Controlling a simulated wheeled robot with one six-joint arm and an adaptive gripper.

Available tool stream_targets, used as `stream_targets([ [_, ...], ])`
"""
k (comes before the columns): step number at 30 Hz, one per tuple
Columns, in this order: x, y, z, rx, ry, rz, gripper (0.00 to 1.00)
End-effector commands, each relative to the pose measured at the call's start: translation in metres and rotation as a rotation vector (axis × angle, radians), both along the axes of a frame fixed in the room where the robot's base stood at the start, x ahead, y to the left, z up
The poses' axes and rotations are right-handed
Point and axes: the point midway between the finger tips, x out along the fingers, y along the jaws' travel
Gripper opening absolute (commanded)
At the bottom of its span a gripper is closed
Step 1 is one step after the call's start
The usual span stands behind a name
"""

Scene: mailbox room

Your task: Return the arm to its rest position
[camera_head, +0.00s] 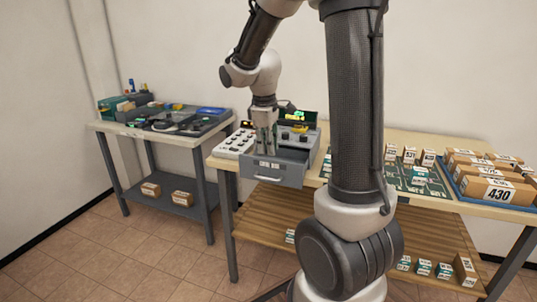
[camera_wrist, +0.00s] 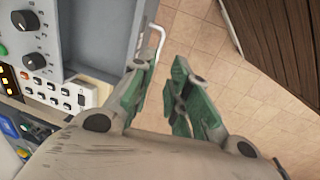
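My gripper (camera_head: 264,150) points down over the grey drawer (camera_head: 272,172) on the middle table, with my arm stretched out to the left. In the wrist view my gripper (camera_wrist: 158,95) has its two green-padded fingers apart. Only floor tiles show between them, so it is open and holds nothing. The drawer's pale handle (camera_wrist: 157,42) shows just beyond the fingertips in the wrist view. The drawer looks pulled out, with a label on its front. Part of its inside is hidden behind my gripper in the head view.
A white button panel (camera_head: 235,144) stands left of the drawer. Numbered boxes (camera_head: 497,190) sit in a blue tray at the right. A side table (camera_head: 160,146) with tools stands at the left. The lower shelf (camera_head: 265,215) lies below; open floor is between the tables.

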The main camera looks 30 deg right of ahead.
Motion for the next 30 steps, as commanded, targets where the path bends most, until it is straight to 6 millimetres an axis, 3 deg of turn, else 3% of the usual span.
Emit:
stream_targets([
  [15,0.0,0.0,0.001,0.0,0.0,-0.002,0.18],
  [20,-0.007,0.001,-0.002,0.013,0.012,-0.103,0.18],
  [23,-0.038,0.006,-0.011,0.04,0.061,-0.256,0.18],
  [30,-0.114,0.023,0.023,0.115,0.013,-0.53,0.18],
])
